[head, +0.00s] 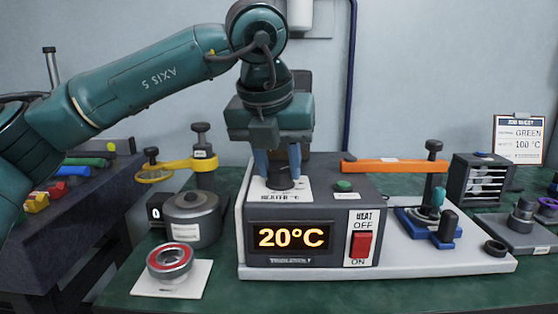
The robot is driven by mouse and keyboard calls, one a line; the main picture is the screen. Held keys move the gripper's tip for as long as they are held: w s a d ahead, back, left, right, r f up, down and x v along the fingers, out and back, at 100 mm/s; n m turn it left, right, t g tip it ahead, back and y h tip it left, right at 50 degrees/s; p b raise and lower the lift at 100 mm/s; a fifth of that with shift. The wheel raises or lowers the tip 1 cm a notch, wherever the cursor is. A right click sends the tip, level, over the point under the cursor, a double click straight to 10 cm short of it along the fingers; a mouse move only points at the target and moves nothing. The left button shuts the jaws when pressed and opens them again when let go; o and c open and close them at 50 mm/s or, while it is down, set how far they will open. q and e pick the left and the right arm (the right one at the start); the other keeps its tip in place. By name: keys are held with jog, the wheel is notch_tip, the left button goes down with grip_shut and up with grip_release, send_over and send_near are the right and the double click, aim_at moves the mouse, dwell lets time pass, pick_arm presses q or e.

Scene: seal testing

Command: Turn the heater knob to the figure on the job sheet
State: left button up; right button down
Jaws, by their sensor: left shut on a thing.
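The heater (340,203) stands in the middle of the green bench, and its display (291,238) reads 20°C. The dark heater knob (283,183) is on the heater's top face, above a white label. My left gripper (279,172) points straight down with its blue fingers shut on the knob. The fingers partly hide the knob, and I cannot read its pointer. The job sheet (518,140) stands upright at the far right and shows GREEN and 100 °C. My right gripper is not in view.
A red heat switch (361,245) and a green button (343,186) are on the heater. A lidded grey pot (194,216) and a red-rimmed ring (170,262) stand at left. An orange arm (383,166) and a blue fixture (428,225) are at right.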

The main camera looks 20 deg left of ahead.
pick_arm(q)
jog(key=m+h+p, duration=0.1)
jog(key=m, duration=0.2)
jog(key=shift+a+m, duration=0.1)
jog(key=shift+m, duration=0.2)
jog(key=m+h+p, duration=0.1)
jog(key=m, duration=0.1)
jog(key=shift+w+r+m+g, duration=0.1)
jog(key=shift+m+g, duration=0.2)
jog(key=shift+g, duration=0.1)
jog(key=m+h+p, duration=0.1)
jog(key=m+p, duration=0.1)
jog(key=shift+a+m+g, duration=0.1)
jog(key=shift+m+g, duration=0.3)
jog(key=shift+w+m+g+h+p, duration=0.1)
jog(key=shift+m+g+h+p, duration=0.3)
jog(key=shift+m+p, duration=0.75)
jog(key=shift+m+g+p, duration=0.5)
jog(key=shift+m+p, duration=0.5)
jog(key=shift+m, duration=0.65)
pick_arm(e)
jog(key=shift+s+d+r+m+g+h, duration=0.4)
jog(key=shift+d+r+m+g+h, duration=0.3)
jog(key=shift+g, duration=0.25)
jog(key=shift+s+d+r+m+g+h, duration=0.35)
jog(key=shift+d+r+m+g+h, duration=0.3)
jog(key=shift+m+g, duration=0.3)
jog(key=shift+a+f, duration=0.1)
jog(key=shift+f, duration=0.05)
